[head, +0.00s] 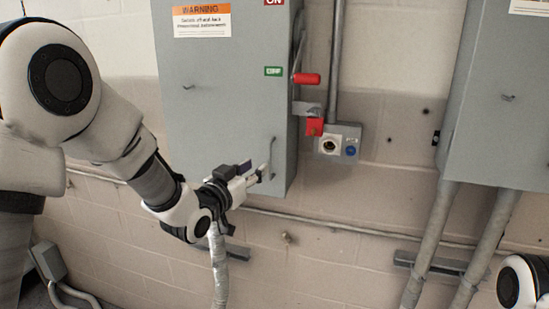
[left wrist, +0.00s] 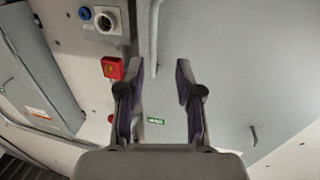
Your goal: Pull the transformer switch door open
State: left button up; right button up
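The transformer switch door (head: 225,110) is the grey front of a wall cabinet and looks closed. Its vertical bar handle (head: 273,150) is near the door's lower right edge. My left gripper (head: 260,174) is at the lower part of this handle. In the left wrist view the gripper (left wrist: 157,75) is open, and the handle (left wrist: 154,45) shows between and beyond the fingertips. I cannot tell whether a finger touches it. A red-gripped switch lever (head: 306,79) is on the cabinet's right side, by a green label (head: 273,71). My right gripper is out of view.
A red block (head: 314,127) and a grey outlet box (head: 338,143) are right of the cabinet. A second grey cabinet (head: 505,120) with conduits below hangs further right. A thin conduit (head: 350,230) runs along the wall. Space in front of the door's upper part is clear.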

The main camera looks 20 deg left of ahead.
aim_at(269, 176)
pick_arm(q)
jog(key=w+d, duration=0.1)
jog(key=w+d+p, duration=0.1)
jog(key=w, duration=0.3)
jog(key=shift+w+d+r+p, duration=0.1)
jog(key=shift+w+d+p, duration=0.1)
jog(key=shift+d+p, duration=0.2)
jog(key=shift+w, duration=0.25)
jog(key=shift+a, duration=0.4)
jog(key=shift+c, duration=0.3)
jog(key=c, duration=0.6)
jog(key=shift+d, duration=0.2)
grip_shut()
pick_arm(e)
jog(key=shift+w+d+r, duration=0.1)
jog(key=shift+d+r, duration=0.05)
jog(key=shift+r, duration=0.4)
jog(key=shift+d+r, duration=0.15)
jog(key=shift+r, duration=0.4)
pick_arm(q)
jog(key=shift+s+f, duration=0.1)
jog(key=shift+f, duration=0.1)
